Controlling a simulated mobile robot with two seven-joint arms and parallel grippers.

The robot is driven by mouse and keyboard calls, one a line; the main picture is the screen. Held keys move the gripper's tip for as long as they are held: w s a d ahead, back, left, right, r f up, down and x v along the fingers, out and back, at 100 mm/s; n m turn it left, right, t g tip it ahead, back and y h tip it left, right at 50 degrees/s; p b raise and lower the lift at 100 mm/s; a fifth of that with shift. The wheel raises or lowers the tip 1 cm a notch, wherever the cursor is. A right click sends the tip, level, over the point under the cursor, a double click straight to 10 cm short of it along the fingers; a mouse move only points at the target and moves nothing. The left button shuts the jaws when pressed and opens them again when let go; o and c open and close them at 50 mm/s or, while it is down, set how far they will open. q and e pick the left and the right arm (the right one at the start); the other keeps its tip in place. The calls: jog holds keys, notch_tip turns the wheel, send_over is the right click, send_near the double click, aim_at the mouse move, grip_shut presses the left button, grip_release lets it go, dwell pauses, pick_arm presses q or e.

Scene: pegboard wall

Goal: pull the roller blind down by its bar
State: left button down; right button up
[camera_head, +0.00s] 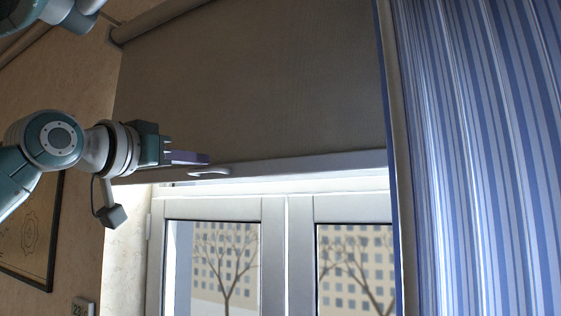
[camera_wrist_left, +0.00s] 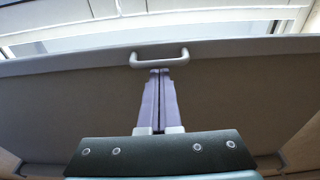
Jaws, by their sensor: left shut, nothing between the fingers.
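The roller blind's grey-brown cloth (camera_head: 260,80) hangs over the upper part of the window. Its pale bar (camera_head: 310,163) runs along the lower edge, with a small loop handle (camera_head: 210,173) on it. The bar (camera_wrist_left: 80,62) and handle (camera_wrist_left: 158,61) also show in the left wrist view. My left gripper (camera_head: 207,158) comes in from the left, its purple fingers closed together and empty. Its tips (camera_wrist_left: 160,71) end close to the handle, in front of the cloth; whether they touch it I cannot tell. My right gripper is not in view.
A blue striped curtain (camera_head: 480,150) hangs on the right. Below the bar are the white window frames (camera_head: 287,250) and panes. A framed picture (camera_head: 35,235) and a small numbered plate (camera_head: 82,306) are on the left wall. Space below the bar looks clear.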

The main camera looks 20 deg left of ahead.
pick_arm(q)
notch_tip(320, 180, down, 63)
jog(key=b, duration=4.4)
jog(key=shift+b, duration=0.3)
jog(key=shift+r, duration=0.1)
